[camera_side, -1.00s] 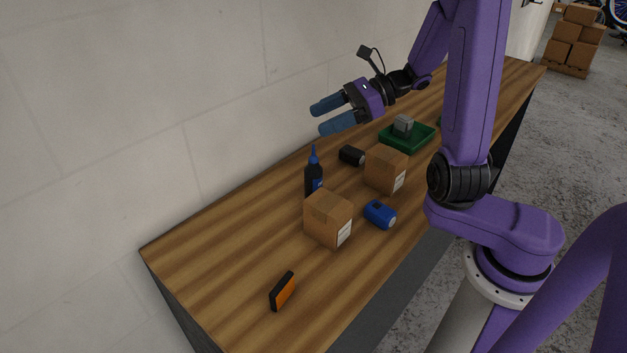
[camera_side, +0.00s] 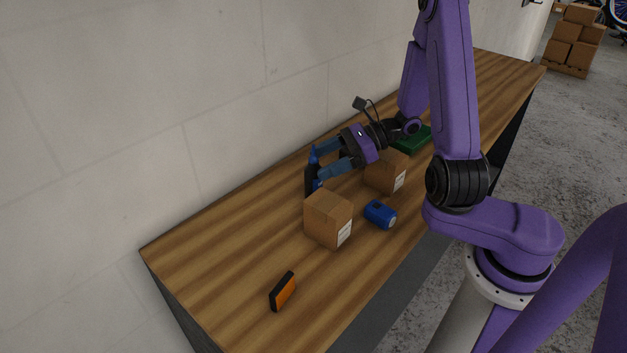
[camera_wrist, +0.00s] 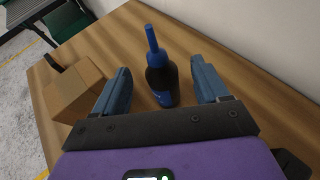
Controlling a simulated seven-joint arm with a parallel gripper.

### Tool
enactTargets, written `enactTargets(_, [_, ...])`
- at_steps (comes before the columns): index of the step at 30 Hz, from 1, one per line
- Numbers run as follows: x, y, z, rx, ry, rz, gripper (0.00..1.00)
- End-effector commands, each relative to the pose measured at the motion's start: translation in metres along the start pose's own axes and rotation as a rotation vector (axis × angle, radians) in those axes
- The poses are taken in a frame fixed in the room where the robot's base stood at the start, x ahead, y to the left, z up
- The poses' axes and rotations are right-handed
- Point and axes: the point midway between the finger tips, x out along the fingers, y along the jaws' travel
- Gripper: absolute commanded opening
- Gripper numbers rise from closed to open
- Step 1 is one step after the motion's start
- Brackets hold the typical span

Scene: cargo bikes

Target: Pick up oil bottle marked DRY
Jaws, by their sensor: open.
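The oil bottle (camera_side: 311,181) is dark with a blue spout and stands upright on the bench near the wall. It also shows in the wrist view (camera_wrist: 161,81), where it is between my two fingers with room on both sides. Its marking cannot be read. My gripper (camera_side: 318,163) has blue fingers and is open, low over the bench, reaching to the bottle from the right in the side view. In the wrist view my open fingers (camera_wrist: 164,88) are on either side of the bottle, and nothing is held.
A cardboard box (camera_side: 328,219) stands just in front of the bottle, and another box (camera_side: 386,172) is below my wrist. A blue can-like item (camera_side: 380,214) lies between them. An orange and black item (camera_side: 283,291) lies on the bench (camera_side: 215,255), whose left end is mostly clear.

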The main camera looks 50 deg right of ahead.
Motion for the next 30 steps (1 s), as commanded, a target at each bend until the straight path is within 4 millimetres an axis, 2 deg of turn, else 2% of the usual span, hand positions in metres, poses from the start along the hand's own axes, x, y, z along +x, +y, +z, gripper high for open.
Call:
enactTargets(8, [0.005,0.0,-0.013,0.003,0.001,-0.001,0.74])
enactTargets(12, [0.029,0.001,-0.011,-0.001,0.001,0.005,0.74])
enactTargets(18, [0.051,0.001,-0.011,-0.001,0.001,0.003,0.74])
enactTargets(27, [0.055,0.0,-0.011,0.0,0.001,-0.001,0.74])
enactTargets(29, [0.055,0.0,-0.011,0.0,0.001,-0.001,0.54])
enactTargets(30, [0.055,0.0,-0.011,0.0,0.001,-0.001,0.41])
